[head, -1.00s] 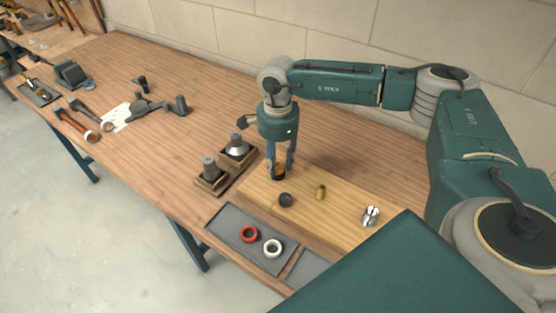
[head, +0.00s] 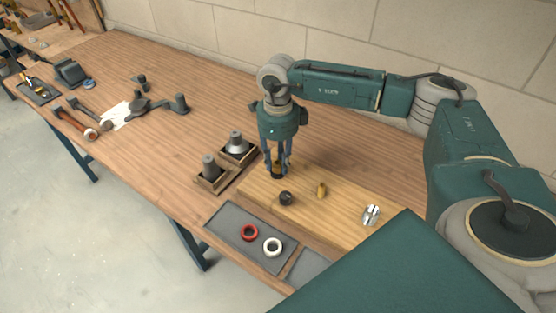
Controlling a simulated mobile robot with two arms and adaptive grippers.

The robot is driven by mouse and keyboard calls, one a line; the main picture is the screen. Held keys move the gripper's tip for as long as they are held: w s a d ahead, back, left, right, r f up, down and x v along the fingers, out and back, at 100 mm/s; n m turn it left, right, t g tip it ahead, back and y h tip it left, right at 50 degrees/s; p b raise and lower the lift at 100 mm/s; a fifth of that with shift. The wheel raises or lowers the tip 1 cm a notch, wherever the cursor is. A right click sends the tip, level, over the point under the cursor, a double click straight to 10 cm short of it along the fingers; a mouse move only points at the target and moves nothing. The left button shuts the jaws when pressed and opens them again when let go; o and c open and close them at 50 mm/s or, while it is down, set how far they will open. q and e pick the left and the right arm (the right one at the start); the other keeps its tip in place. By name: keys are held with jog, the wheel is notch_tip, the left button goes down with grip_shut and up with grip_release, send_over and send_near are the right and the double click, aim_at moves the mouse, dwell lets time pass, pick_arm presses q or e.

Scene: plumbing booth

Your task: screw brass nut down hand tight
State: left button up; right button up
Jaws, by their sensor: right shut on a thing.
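My right gripper (head: 278,171) points straight down at the left part of the light wooden board (head: 345,215). It is shut on a small brass-coloured piece, which looks like the brass nut (head: 277,164), partly hidden by the fingers. A dark fitting (head: 278,176) stands right below it on the board. I cannot tell how far the nut sits down on it. My left gripper is not in view.
On the board are a dark round part (head: 286,198), a small upright brass part (head: 321,190) and a shiny metal part (head: 371,214).

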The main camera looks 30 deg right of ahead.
jog(key=m, duration=0.2)
jog(key=shift+m, duration=0.3)
jog(key=o, duration=2)
jog(key=shift+r+p, duration=1.5)
jog(key=shift+r, duration=1)
jog(key=shift+r, duration=0.1)
